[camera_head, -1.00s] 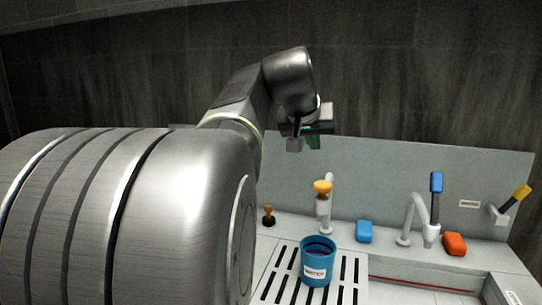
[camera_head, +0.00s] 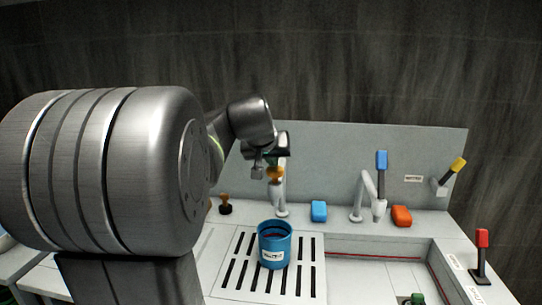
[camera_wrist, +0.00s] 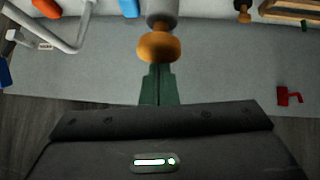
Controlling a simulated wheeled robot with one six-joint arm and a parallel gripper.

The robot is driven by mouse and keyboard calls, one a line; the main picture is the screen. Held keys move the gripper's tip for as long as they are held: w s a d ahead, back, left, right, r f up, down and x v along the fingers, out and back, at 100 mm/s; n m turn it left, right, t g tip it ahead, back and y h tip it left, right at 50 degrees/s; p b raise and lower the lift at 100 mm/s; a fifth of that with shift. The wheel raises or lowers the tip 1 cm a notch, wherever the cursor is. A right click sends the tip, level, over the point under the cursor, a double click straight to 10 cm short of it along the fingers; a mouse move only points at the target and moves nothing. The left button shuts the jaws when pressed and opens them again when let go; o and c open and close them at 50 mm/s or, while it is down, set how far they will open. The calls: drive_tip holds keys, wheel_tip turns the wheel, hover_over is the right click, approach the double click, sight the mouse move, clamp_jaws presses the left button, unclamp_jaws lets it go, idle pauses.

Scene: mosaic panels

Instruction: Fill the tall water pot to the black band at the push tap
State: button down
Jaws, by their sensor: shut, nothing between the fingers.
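The tall blue water pot (camera_head: 274,247) with a white label stands upright on the slotted drain board (camera_head: 312,285). The push tap with its orange knob (camera_head: 276,174) rises behind the pot, its spout largely covered by my gripper. The knob (camera_wrist: 158,47) also shows in the wrist view. My gripper (camera_head: 277,162) is just above the knob in the head view. In the wrist view its green fingers (camera_wrist: 157,70) are shut and empty, with the tips at the knob; I cannot tell whether they touch it. The water level and the black band cannot be made out.
A blue block (camera_head: 319,211), a blue-handled tap (camera_head: 381,162) and an orange block (camera_head: 401,216) stand to the right. A yellow-handled wall tap (camera_head: 452,172) and a red lever (camera_head: 482,250) are farther right. A small brown-knobbed stopper (camera_head: 225,205) stands left of the tap.

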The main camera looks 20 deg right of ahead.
drive_tip(key=shift+f+b, duration=0.85)
drive_tip(key=shift+f, duration=0.1)
drive_tip(key=shift+s+f, duration=0.1)
drive_tip(key=shift+f, duration=0.15)
idle(1.3)
drive_tip(key=shift+r, duration=0.1)
idle(1.1)
drive_tip(key=shift+r+p, duration=0.35)
drive_tip(key=shift+p, duration=0.05)
drive_tip(key=r+p, duration=0.3)
drive_tip(key=r, duration=0.1)
drive_tip(key=shift+w+a+r, duration=0.1)
drive_tip(key=shift+w+a, duration=0.15)
drive_tip(key=b+v, duration=0.1)
drive_tip(key=v, duration=0.8)
drive_tip(key=shift+s+a+r+b, duration=0.2)
drive_tip(key=shift+s+a+b, duration=0.05)
drive_tip(key=shift+b, duration=0.05)
